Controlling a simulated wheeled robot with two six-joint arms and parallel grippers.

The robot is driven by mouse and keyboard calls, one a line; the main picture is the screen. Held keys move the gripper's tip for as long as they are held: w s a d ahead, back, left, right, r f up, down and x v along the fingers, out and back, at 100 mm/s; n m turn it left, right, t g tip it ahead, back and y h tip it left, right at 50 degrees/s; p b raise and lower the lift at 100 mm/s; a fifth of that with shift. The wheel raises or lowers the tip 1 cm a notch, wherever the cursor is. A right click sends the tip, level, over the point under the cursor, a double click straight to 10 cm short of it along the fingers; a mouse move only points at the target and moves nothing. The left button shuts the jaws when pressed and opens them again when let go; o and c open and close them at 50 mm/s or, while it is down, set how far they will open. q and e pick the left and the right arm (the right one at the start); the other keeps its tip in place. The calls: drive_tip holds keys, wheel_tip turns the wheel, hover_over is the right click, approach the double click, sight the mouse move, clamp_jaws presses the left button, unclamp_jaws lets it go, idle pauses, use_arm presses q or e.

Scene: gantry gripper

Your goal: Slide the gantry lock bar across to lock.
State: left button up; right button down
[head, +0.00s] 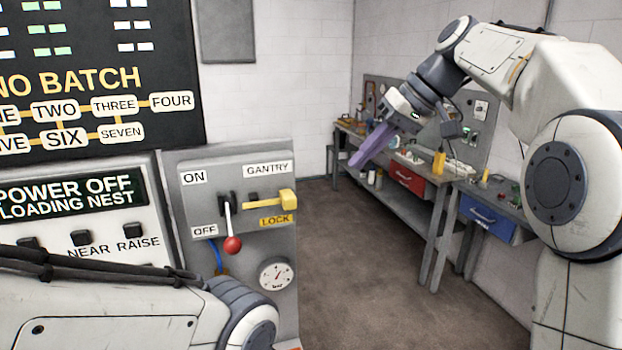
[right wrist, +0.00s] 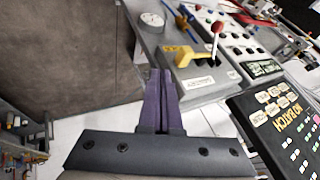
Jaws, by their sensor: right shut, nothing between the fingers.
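The yellow gantry lock bar (head: 287,199) sits on the grey switch panel (head: 238,165), under the GANTRY label and above the yellow LOCK label (head: 275,220). Its block end is at the right, near the panel's right edge. It also shows in the right wrist view (right wrist: 185,56), just beyond the fingertips in the picture. My right gripper (head: 355,162), with purple fingers, is shut and empty, in the air to the right of the panel. In the right wrist view its fingers (right wrist: 160,78) are together. My left arm crosses the bottom left; its gripper is out of view.
A round gauge (head: 276,274) is below. Workbenches with a red drawer (head: 408,181) and a blue drawer (head: 487,217) line the right wall. The floor between is clear.

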sight(288, 199)
use_arm(q)
wheel_tip(288, 199, up, 3)
drive_tip(key=p, duration=0.3)
use_arm(e)
drive_tip(key=a+f, duration=0.7)
drive_tip(key=a, duration=0.2)
drive_tip(key=shift+w+a+f, duration=0.15)
drive_tip(key=shift+w+f, duration=0.2)
drive_tip(key=shift+w, duration=0.1)
